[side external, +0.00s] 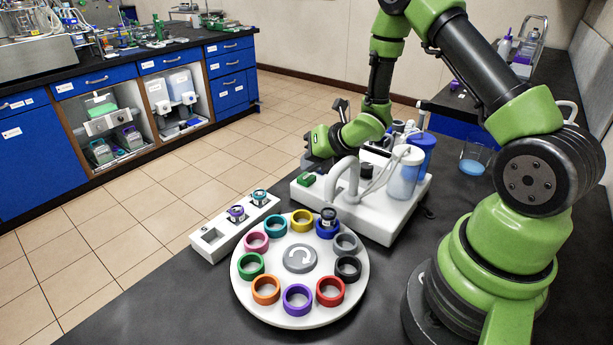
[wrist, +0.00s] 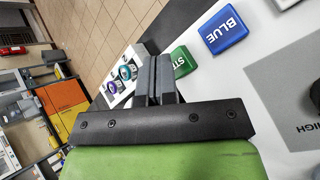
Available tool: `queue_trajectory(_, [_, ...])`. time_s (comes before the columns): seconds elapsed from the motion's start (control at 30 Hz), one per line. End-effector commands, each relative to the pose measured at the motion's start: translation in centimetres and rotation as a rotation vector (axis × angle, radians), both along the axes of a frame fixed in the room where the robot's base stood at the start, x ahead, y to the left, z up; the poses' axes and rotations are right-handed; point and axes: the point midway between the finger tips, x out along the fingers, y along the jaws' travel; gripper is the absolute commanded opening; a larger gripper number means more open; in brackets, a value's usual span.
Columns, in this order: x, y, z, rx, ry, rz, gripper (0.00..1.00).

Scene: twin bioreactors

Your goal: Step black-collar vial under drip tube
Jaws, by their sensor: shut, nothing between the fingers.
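The black-collar vial (side external: 328,216) stands upright in the blue ring (side external: 327,231) of the white round carousel (side external: 249,288). The white drip tube (side external: 342,168) arches from the white station base (side external: 393,229) toward the carousel's back edge, close to the vial. I cannot tell whether its outlet lines up with the vial. My gripper (side external: 308,163) is shut and empty above the station's left end, near a green button (side external: 306,180). In the wrist view, my shut fingers (wrist: 158,72) are beside the green button (wrist: 183,61), its label partly hidden, and a blue button (wrist: 222,30) marked BLUE.
A white rack (side external: 208,236) left of the carousel holds a purple-collar vial (side external: 236,213) and a teal-collar vial (side external: 260,197); its front slot is empty. Bottles (side external: 405,172) crowd the station's right side. The carousel's other coloured rings look empty.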

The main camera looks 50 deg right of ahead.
Motion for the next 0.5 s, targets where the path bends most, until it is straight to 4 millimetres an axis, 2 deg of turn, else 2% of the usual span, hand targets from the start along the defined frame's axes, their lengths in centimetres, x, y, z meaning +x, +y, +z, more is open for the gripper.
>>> queue_trajectory(0.3, [0.2,-0.1,3.4,-0.004,-0.010,0.000,0.00])
queue_trajectory(0.5, [0.2,-0.1,4.7,-0.004,-0.010,0.000,0.00])
